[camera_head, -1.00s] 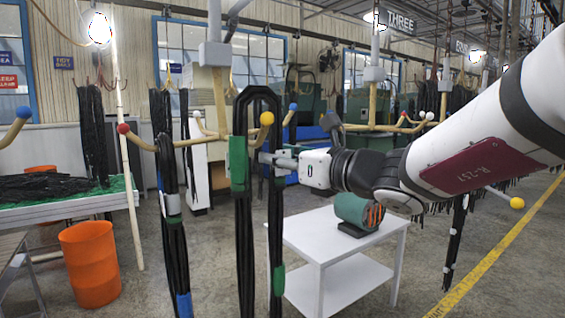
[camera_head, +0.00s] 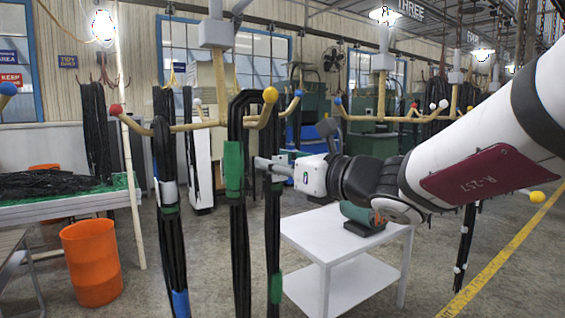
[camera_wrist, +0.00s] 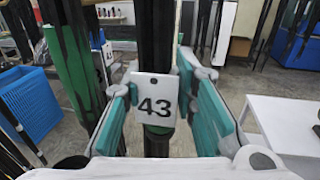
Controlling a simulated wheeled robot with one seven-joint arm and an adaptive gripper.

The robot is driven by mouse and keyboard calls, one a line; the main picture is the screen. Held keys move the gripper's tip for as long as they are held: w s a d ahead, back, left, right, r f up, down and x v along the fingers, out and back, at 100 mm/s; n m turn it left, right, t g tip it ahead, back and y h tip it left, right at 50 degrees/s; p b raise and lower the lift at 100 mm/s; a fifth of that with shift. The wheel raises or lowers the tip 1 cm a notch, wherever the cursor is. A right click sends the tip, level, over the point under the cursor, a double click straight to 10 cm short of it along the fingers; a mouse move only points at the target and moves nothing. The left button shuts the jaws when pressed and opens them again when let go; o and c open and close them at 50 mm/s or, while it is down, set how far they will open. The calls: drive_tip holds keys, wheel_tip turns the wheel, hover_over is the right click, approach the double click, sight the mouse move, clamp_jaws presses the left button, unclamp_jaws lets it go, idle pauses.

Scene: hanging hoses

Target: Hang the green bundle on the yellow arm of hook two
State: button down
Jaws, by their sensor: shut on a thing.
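The green bundle (camera_head: 235,165) is a black hose loop with a green wrap on its left strand. Its top bend is level with the yellow ball (camera_head: 270,95) on the arm tip of the near hook (camera_head: 212,124). The ball shows in front of the loop's right side; I cannot tell whether the loop bears on the arm. My gripper (camera_head: 262,163) reaches in from the right and is shut on the right strand. In the wrist view, black hose with a white tag "43" (camera_wrist: 152,101) is between the teal-padded fingers (camera_wrist: 160,105). The hook's own number is not visible.
Another black bundle (camera_head: 168,200) with a blue band hangs on the red-tipped arm at left. A white table (camera_head: 310,245) with a green machine (camera_head: 360,215) stands below my arm. An orange bin (camera_head: 91,262) stands at left. The hook under "THREE" (camera_head: 411,9) is farther back.

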drive_tip(key=shift+w+a+f+b, duration=0.1)
drive_tip(key=shift+w+f+b, duration=0.05)
drive_tip(key=shift+f+b, duration=0.4)
drive_tip(key=shift+w+a+f+b, duration=0.15)
drive_tip(key=shift+f+b, duration=0.25)
drive_tip(key=shift+f, duration=0.25)
